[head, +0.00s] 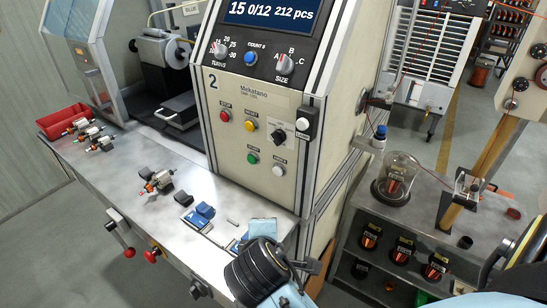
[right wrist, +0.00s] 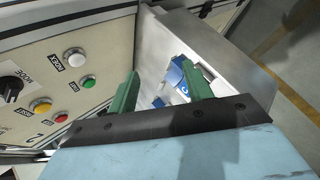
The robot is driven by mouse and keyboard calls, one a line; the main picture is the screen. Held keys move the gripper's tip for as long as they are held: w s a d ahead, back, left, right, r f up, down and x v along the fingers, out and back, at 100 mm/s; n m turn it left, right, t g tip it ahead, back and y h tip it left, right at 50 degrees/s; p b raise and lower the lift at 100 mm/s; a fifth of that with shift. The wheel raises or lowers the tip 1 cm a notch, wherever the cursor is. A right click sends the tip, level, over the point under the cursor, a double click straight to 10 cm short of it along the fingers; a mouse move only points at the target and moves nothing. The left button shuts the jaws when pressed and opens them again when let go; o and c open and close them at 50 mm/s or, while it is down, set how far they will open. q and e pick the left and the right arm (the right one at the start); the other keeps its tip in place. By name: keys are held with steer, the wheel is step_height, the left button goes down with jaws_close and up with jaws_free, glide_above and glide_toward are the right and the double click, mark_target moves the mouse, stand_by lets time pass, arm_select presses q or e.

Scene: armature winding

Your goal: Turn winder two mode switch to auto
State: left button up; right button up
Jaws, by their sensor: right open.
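My left gripper is not in view.
Red (head: 225,115), yellow (head: 250,124), green (head: 252,158) and white (head: 278,170) buttons surround the switch. A black box (head: 307,123) juts from the panel's right edge. Blue parts (head: 199,215) and armatures (head: 158,182) lie on the metal table below. A red bin (head: 62,121) stands far left.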

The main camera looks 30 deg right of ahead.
steer(key=w+r+n+t+h, duration=0.1)
steer(key=w+r+n+h, duration=0.2)
steer(key=r, duration=0.7)
steer(key=n+h, duration=0.2)
steer(key=h, duration=0.1)
glide_toward(275, 140)
steer(key=shift+t, duration=0.4)
steer(key=x, duration=0.4)
steer(key=p+x, duration=0.1)
steer(key=x, duration=0.3)
steer(key=shift+d+f, duration=0.2)
steer(key=shift+d, duration=0.2)
steer(key=c, duration=1)
